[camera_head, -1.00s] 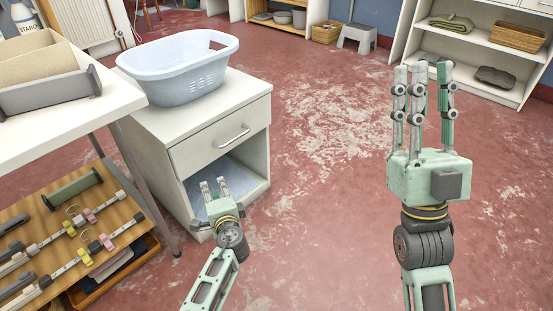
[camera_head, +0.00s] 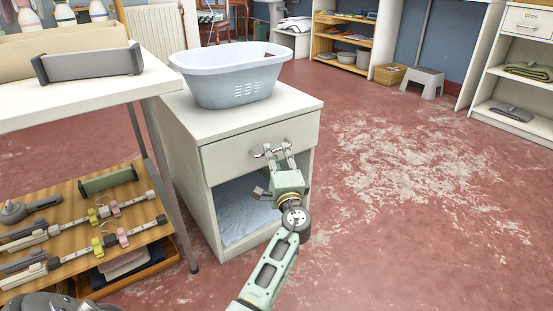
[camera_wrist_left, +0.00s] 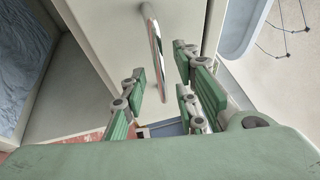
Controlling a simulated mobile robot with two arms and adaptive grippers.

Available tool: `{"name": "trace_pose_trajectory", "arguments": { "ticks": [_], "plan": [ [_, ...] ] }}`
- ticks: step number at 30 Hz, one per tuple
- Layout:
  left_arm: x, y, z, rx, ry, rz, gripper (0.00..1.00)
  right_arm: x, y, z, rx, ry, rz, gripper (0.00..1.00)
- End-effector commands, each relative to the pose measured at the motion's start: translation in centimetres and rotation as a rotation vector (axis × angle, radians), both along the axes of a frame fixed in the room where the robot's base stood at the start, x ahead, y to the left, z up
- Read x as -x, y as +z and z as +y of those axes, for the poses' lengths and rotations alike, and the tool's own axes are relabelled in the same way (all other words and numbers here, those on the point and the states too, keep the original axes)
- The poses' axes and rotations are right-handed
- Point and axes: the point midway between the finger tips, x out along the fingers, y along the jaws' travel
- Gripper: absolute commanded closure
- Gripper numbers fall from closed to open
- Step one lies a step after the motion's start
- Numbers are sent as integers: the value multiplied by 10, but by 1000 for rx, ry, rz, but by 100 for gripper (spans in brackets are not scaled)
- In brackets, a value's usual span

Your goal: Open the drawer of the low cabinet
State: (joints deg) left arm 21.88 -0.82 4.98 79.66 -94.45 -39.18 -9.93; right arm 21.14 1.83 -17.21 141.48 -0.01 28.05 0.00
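The low white cabinet (camera_head: 201,170) stands left of centre in the head view. Its drawer (camera_head: 225,155) is closed, above an open compartment holding folded blue-grey cloth (camera_head: 243,208). The metal bar handle (camera_head: 257,155) is partly covered by my left gripper (camera_head: 277,149), which is in front of the drawer. In the left wrist view, the handle (camera_wrist_left: 155,50) runs into the gap between the spread green-padded fingers of my left gripper (camera_wrist_left: 163,82). One finger is on its left and two are on its right, with visible gaps. My right gripper is out of view.
A pale blue laundry basket (camera_head: 230,78) sits on the cabinet top. A white table (camera_head: 70,98) with a wooden lower shelf (camera_head: 75,190) stands close on the left. The red floor (camera_head: 400,220) in front and to the right is clear.

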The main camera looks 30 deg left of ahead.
Motion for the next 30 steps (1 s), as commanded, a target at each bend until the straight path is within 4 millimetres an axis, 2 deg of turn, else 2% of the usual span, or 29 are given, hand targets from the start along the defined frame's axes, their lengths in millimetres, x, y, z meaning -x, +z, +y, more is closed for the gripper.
{"name": "trace_pose_trajectory", "arguments": {
  "ticks": [4, 12, 22, 30],
  "plan": [
    [-7, 1, 7, 0, 0, 0, 72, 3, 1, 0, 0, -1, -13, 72],
    [-8, 2, 8, 1, 0, 1, 72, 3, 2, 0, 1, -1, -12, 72],
    [-8, 2, 8, 1, -1, 1, 100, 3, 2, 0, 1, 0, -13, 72],
    [-8, 1, 8, 0, -1, 2, 100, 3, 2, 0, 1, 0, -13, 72]
  ]
}}
